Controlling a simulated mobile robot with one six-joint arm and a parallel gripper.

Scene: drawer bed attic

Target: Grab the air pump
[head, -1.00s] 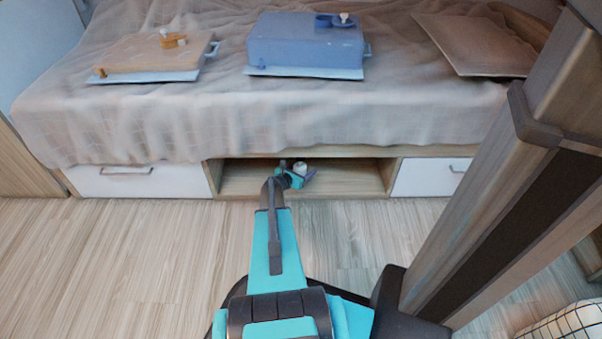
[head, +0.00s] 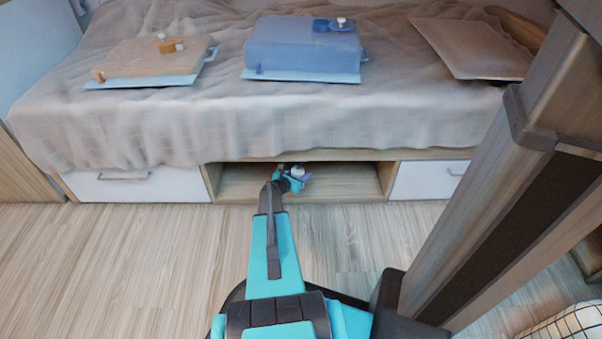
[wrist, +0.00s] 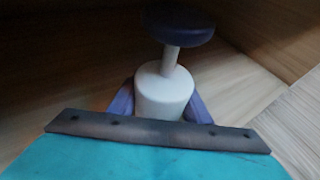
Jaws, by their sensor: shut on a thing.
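The air pump (wrist: 164,88) fills the middle of the wrist view. It has a white, rounded body, a thin white neck and a dark blue round top (wrist: 180,22). My gripper (wrist: 160,108) is shut on the pump, with a purple-blue finger on each side of the white body. Its lower part is hidden behind my gripper's dark edge. In the head view my gripper (head: 298,180) is inside the open compartment under the bed, and a small white part of the pump shows there.
The open compartment (head: 345,180) has wooden walls and a low top edge beneath the bed. White drawers (head: 140,184) flank it. A blue case (head: 305,48), a tan case (head: 150,58) and a flat board (head: 470,48) lie on the blanket. The wooden floor in front is clear.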

